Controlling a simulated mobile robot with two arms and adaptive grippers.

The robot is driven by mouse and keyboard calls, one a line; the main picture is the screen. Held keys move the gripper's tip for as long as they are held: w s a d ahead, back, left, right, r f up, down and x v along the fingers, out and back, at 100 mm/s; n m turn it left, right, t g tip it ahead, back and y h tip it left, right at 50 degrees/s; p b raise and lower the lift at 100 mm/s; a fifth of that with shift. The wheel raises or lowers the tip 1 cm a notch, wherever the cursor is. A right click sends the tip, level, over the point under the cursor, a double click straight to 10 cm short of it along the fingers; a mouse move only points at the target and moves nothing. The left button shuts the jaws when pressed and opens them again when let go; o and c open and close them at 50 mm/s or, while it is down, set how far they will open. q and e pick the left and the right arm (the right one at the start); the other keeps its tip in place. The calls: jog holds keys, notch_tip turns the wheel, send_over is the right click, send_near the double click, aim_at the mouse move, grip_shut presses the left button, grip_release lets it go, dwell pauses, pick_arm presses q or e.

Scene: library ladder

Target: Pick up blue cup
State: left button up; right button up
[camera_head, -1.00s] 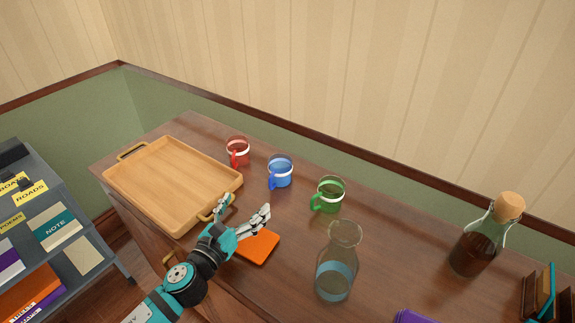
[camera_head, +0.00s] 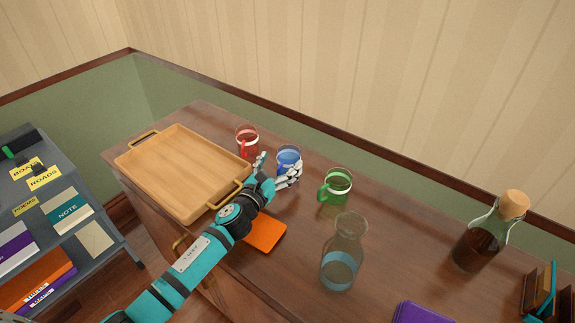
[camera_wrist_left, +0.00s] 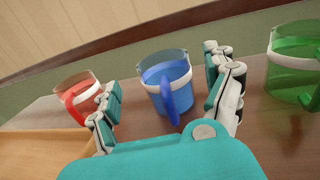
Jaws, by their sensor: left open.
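The blue cup (camera_head: 288,158) is a glass-like cup with a white band, standing upright on the wooden table. My left gripper (camera_head: 277,172) is open, with its fingers to either side of the near side of the cup. In the left wrist view the blue cup (camera_wrist_left: 166,82) stands between the two spread fingers (camera_wrist_left: 170,100), its blue handle facing me. No finger clearly touches it. My right gripper is not in view.
A red cup (camera_head: 247,140) stands left of the blue cup and a green cup (camera_head: 336,186) right of it. A wooden tray (camera_head: 180,207) lies at the left. An orange book (camera_head: 266,234), a glass carafe (camera_head: 342,255) and a corked bottle (camera_head: 480,240) are also on the table.

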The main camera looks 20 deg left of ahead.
aim_at(283, 162)
pick_arm(q)
jog(key=w, duration=0.2)
jog(key=w+d, duration=0.1)
jog(key=w, duration=0.1)
jog(key=shift+w+d+f, duration=0.1)
jog(key=shift+c, duration=0.4)
jog(key=c, duration=1.1)
jog(key=shift+c, duration=0.9)
